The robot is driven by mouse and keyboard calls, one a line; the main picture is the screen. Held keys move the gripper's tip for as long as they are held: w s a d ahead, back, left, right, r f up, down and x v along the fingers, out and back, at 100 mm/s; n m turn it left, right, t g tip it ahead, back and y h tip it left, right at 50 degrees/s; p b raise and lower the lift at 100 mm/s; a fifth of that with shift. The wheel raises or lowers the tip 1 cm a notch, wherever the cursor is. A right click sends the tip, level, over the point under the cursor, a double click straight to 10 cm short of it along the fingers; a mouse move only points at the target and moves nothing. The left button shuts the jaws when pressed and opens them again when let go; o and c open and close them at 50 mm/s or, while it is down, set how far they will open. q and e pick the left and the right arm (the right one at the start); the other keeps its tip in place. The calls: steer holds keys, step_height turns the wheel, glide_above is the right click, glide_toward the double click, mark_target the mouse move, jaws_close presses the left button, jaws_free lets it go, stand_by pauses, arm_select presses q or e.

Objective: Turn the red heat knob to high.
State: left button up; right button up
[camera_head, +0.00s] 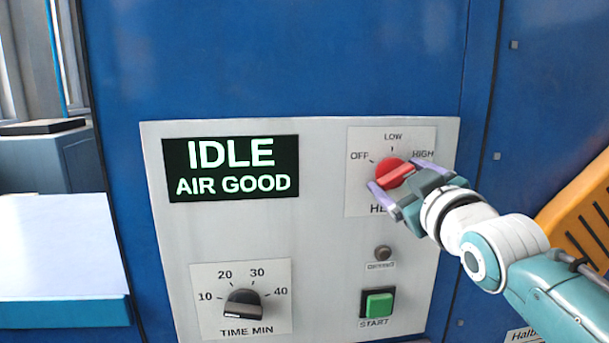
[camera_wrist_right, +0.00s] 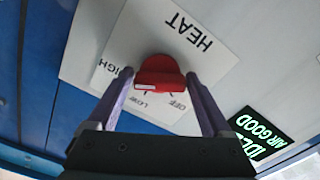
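The red heat knob (camera_head: 391,172) sits on a white label plate marked OFF, LOW and HIGH, on the upper right of the panel. Its raised grip slants from lower left to upper right, its upper end toward HIGH; I cannot tell which end is the pointer. My right gripper (camera_head: 398,175) has its purple fingers at either side of the knob. In the right wrist view the red knob (camera_wrist_right: 160,74) lies between the fingertips of the right gripper (camera_wrist_right: 160,76), very close to both. Whether they press on it is unclear. My left gripper is not in view.
A display (camera_head: 231,168) reads IDLE, AIR GOOD. Below are a black time knob (camera_head: 243,303), a small round fitting (camera_head: 382,253) and a green START button (camera_head: 379,303). A pale work surface (camera_head: 60,245) lies at left; a yellow slotted part (camera_head: 585,215) is at right.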

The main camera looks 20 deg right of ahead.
steer(key=shift+o, duration=1)
steer(key=shift+s, duration=0.1)
steer(key=v, duration=0.9)
steer(key=shift+s+b, duration=0.4)
steer(key=shift+a, duration=0.1)
